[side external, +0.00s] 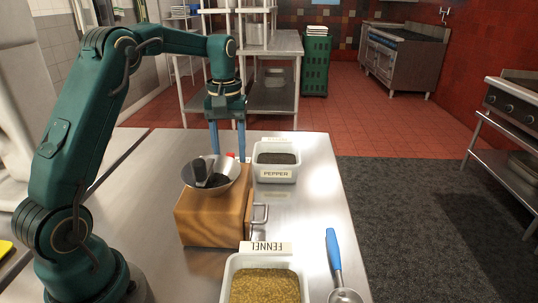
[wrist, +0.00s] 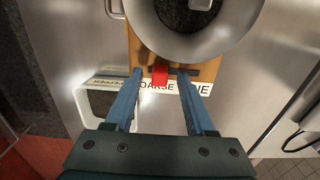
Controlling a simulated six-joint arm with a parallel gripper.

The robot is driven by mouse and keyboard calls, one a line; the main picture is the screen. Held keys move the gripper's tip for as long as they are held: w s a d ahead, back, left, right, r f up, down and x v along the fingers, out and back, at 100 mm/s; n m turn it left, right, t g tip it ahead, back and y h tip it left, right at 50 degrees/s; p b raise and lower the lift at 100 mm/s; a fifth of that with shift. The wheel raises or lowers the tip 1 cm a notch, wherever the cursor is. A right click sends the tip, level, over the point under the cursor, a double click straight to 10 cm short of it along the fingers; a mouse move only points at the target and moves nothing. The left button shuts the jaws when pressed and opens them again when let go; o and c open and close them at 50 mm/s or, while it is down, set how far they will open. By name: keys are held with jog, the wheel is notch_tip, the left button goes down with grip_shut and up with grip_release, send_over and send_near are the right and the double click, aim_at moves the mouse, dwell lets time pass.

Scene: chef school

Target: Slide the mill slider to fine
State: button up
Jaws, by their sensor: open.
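The wooden mill (side external: 213,212) stands on the steel table with a metal hopper bowl (side external: 232,178) on top. In the wrist view its red slider knob (wrist: 159,75) sits in a dark slot, toward the COARSE end of the label (wrist: 160,86); FINE reads to the right. A bit of the red knob also shows in the side view (side external: 231,155). My gripper (wrist: 160,72) is open, pointing down, with one blue fingertip on each side of the knob and a gap to both. The right finger hides part of the label.
A pepper tub (side external: 275,175) stands just right of the mill, close to my gripper. A fennel tub (side external: 264,260) and a blue-handled scoop (side external: 333,250) lie nearer the front. A metal handle (side external: 260,216) sticks out from the mill's right side.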

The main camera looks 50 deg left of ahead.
jog(key=shift+f, duration=0.15)
grip_shut()
dwell(1.4)
